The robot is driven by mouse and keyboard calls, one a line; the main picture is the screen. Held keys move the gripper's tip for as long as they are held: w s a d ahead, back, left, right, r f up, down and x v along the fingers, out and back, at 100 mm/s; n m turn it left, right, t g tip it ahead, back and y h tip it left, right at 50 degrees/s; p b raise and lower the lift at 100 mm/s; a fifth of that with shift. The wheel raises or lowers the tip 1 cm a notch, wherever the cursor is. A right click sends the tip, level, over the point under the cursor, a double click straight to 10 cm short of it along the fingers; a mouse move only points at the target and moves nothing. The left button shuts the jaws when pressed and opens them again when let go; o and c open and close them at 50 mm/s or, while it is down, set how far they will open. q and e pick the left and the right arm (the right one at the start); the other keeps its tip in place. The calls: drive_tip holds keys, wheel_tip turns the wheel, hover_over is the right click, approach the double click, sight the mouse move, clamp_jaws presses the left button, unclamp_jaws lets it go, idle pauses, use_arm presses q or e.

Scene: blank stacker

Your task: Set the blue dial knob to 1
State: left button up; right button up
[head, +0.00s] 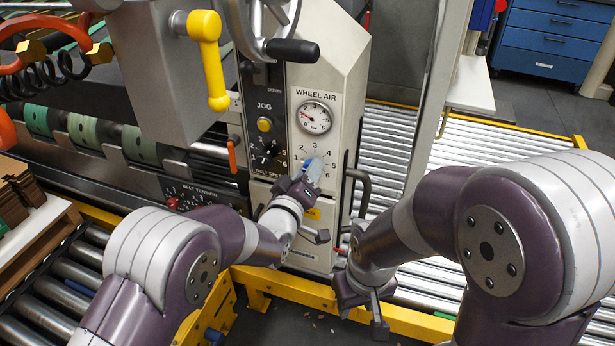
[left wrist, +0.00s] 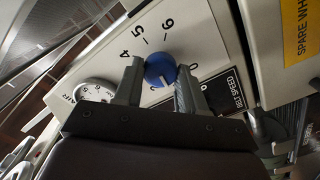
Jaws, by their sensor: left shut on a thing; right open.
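The blue dial knob (head: 316,166) sits on the pale WHEEL AIR panel (head: 338,100), below the round gauge. In the left wrist view the knob (left wrist: 160,68) is between the two fingers of my left gripper (left wrist: 160,84). The left gripper (head: 300,184) is shut on the knob and covers part of its dial. In the left wrist view the printed 4, 5 and 6 show beyond the knob and a 0 shows beside the right finger. A short white mark is on the knob; which number it points to I cannot tell. My right gripper (head: 365,312) is open and empty, low in front of the panel.
The gauge (head: 314,118) is above the knob. Belt-speed and JOG controls (head: 264,124) are to its left. A grey bar handle (head: 358,186) stands out at right. A handwheel (head: 262,25) and yellow lever (head: 210,60) hang above. Roller conveyors (head: 468,150) flank the panel.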

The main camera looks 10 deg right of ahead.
use_arm(q)
drive_tip(key=shift+n, duration=0.6)
drive_tip(key=o, duration=1.1)
drive_tip(key=shift+c, duration=0.2)
drive_tip(key=v, duration=1.2)
drive_tip(key=shift+s+a+p, duration=0.25)
drive_tip(key=shift+p, duration=0.15)
